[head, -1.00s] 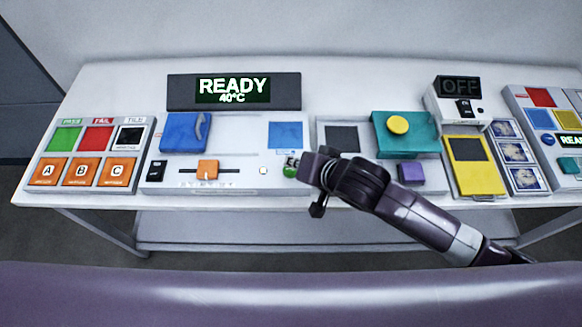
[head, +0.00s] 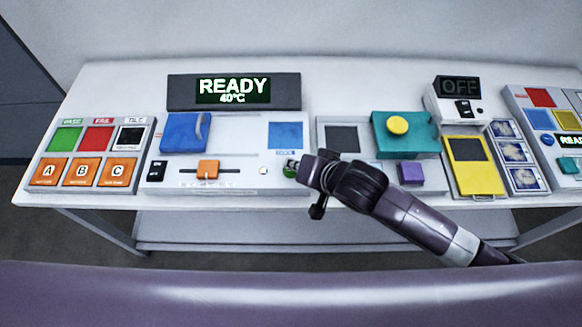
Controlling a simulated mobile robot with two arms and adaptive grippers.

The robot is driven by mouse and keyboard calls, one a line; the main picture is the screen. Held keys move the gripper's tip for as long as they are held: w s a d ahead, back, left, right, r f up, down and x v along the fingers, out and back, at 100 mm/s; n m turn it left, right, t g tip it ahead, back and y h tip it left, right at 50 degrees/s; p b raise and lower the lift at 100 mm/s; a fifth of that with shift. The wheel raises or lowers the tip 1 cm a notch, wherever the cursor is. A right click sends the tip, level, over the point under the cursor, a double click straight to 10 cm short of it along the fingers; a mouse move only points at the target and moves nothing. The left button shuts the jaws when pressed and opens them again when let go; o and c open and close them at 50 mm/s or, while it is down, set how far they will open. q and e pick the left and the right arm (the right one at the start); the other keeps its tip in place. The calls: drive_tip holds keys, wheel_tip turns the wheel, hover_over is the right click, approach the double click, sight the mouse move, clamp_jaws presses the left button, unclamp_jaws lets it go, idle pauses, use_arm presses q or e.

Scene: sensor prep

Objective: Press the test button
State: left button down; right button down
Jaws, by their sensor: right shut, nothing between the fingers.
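A round green button (head: 289,172) sits at the right end of the grey control panel (head: 225,183). My right gripper (head: 299,168) reaches in from the right, shut and empty, with its tip at the button. The tip hides part of the button, and I cannot tell whether it touches. The label by the button is too small and covered to read. A round yellow button (head: 397,125) sits on a teal block (head: 423,141) further right, clear of the gripper. The display (head: 262,91) reads READY 40°C. My left gripper is out of view.
Left stands a panel with orange A, B, C pads (head: 82,172). A blue block (head: 183,133) and an orange slider (head: 208,169) are on the middle panel.

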sight(293, 172)
drive_tip(key=shift+f, duration=0.5)
idle(0.4)
drive_tip(key=shift+r, duration=0.1)
drive_tip(key=shift+r+p, duration=0.85)
drive_tip(key=shift+p, duration=0.35)
wheel_tip(293, 172, up, 5)
drive_tip(key=p, duration=0.6)
idle(0.5)
